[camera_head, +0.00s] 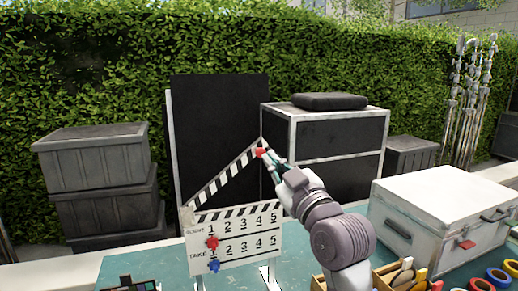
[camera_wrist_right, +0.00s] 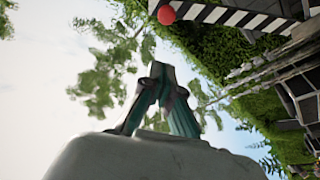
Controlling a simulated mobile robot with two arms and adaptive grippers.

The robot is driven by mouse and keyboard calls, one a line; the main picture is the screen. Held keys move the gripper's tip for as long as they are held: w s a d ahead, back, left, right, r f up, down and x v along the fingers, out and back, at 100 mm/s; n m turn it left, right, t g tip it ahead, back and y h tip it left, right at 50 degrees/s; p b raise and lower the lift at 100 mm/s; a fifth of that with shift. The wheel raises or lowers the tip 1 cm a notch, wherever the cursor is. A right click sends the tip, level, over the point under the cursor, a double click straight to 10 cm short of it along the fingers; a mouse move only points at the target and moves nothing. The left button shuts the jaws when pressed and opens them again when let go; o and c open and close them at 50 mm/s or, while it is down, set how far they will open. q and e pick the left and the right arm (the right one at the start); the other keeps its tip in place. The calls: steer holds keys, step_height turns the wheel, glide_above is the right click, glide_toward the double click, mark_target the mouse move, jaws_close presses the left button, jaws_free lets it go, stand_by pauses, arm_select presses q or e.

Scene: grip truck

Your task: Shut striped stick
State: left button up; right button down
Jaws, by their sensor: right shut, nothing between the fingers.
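The clapperboard (camera_head: 236,240) stands upright on the table, white with black numbers. Its striped stick (camera_head: 226,175) is raised, hinged at the left and slanting up to the right. A red knob (camera_head: 260,152) sits at the stick's upper end. My right gripper (camera_head: 266,156) is shut and empty, its tips close to the knob in the head view; I cannot tell there whether they touch. In the right wrist view the shut fingers (camera_wrist_right: 158,68) point up, and the red knob (camera_wrist_right: 166,15) and striped stick (camera_wrist_right: 235,16) show above them, apart from the tips. My left gripper is not in view.
A red and a blue marker (camera_head: 214,266) sit on the board's face. A white case (camera_head: 440,215) stands on the teal table to the right. A wooden tray (camera_head: 385,280) and coloured tape rolls (camera_head: 499,277) are at the front right. A black panel (camera_head: 220,130) stands behind.

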mark_target(260, 149)
steer(key=p+x, duration=0.1)
steer(key=x, duration=0.2)
steer(key=p+x, duration=0.2)
steer(key=x, duration=0.1)
steer(key=d+f+p+x, duration=0.1)
steer(key=p+x, duration=0.1)
steer(key=x, duration=0.1)
steer(key=shift+w, duration=0.5)
steer(key=shift+d+f, duration=0.2)
steer(key=shift+f, duration=0.25)
